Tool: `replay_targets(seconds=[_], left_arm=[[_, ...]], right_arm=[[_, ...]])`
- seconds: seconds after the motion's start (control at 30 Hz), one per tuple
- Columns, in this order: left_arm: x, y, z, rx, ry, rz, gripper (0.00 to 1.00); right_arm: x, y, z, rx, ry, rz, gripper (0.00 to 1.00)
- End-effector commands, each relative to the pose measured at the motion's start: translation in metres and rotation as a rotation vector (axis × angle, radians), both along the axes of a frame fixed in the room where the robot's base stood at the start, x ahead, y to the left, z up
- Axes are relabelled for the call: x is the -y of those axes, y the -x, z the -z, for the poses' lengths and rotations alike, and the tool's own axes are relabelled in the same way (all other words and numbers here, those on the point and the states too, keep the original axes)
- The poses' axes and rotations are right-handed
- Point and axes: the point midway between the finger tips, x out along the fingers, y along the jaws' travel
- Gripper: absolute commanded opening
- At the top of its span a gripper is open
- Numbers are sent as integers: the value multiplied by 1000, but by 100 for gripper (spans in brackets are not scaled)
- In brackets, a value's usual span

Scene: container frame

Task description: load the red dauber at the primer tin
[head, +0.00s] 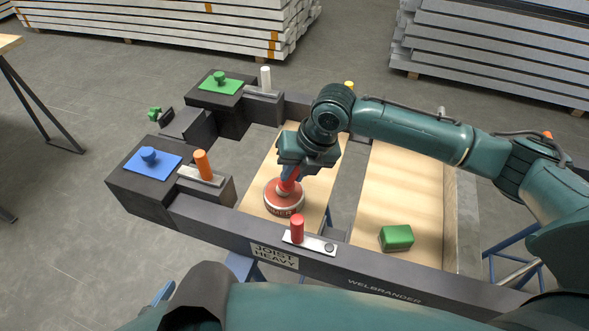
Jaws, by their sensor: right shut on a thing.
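My right gripper (290,174) reaches down over the primer tin and is shut on the red dauber (287,186). Only part of the dauber shows, between the jaws and the tin. The primer tin (283,207) is round and red with a pale rim and partly readable lettering, and stands on a light wooden board. The dauber's lower end is at the tin's top; I cannot tell how deep it sits. My left gripper is not in view.
A red peg on a metal plate (318,243) stands on the near frame beam, close to the tin. A green block (396,238) lies on the right board. An orange peg (202,164), a blue knobbed pad (151,163) and a green knobbed pad (220,84) are on the left.

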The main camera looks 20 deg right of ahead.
Motion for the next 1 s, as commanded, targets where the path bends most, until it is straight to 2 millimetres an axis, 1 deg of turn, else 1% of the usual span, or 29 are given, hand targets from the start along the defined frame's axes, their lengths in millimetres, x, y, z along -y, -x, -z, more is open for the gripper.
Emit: replay_targets(seconds=[1.0], left_arm=[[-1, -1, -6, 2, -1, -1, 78]], right_arm=[[0, 0, 1, -2, 1, 0, 0]])
